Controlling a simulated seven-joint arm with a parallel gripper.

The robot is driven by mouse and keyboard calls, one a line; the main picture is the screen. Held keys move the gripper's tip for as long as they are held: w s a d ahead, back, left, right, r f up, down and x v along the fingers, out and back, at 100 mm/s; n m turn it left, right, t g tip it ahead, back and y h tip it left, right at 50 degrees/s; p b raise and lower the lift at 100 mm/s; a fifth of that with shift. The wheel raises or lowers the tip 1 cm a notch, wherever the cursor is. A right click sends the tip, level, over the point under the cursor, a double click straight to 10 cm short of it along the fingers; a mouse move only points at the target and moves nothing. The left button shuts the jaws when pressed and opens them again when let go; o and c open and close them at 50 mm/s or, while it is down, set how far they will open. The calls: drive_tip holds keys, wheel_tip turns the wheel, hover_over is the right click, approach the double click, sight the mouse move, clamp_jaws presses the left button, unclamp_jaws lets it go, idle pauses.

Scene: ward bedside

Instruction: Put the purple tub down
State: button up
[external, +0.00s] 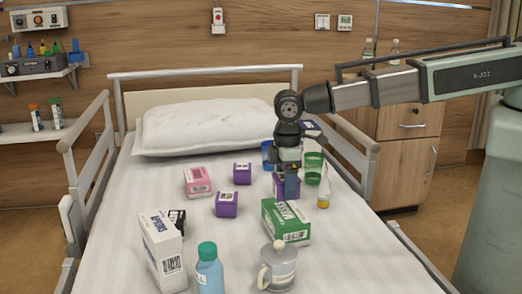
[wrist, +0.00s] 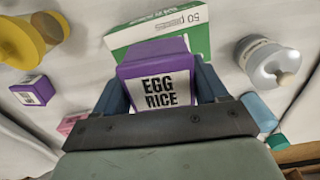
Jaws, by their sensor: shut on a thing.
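The purple tub (wrist: 154,54), with a white label reading "EGG RICE", sits between the two fingers of my gripper (wrist: 160,85) in the wrist view. My gripper is shut on it, with a finger on each side. In the external view the held tub (external: 279,188) is partly hidden behind my gripper (external: 288,184), low over the bed's right half. I cannot tell whether its base touches the sheet. Two other purple tubs stand to its left, one farther back (external: 242,174) and one nearer (external: 227,205).
A green-and-white mask box (external: 286,222) lies just in front of the held tub. A green cup (external: 314,168) and a yellow-based tube (external: 323,195) stand right. A pink box (external: 198,181), white carton (external: 162,248), blue bottle (external: 209,271) and lidded mug (external: 280,270) surround clear sheet.

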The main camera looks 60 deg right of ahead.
drive_tip(key=shift+f, duration=2.1)
drive_tip(key=shift+f, duration=0.1)
drive_tip(key=o, duration=1.2)
drive_tip(key=shift+c, duration=0.2)
wheel_tip(320, 180, up, 12)
drive_tip(key=shift+r, duration=0.15)
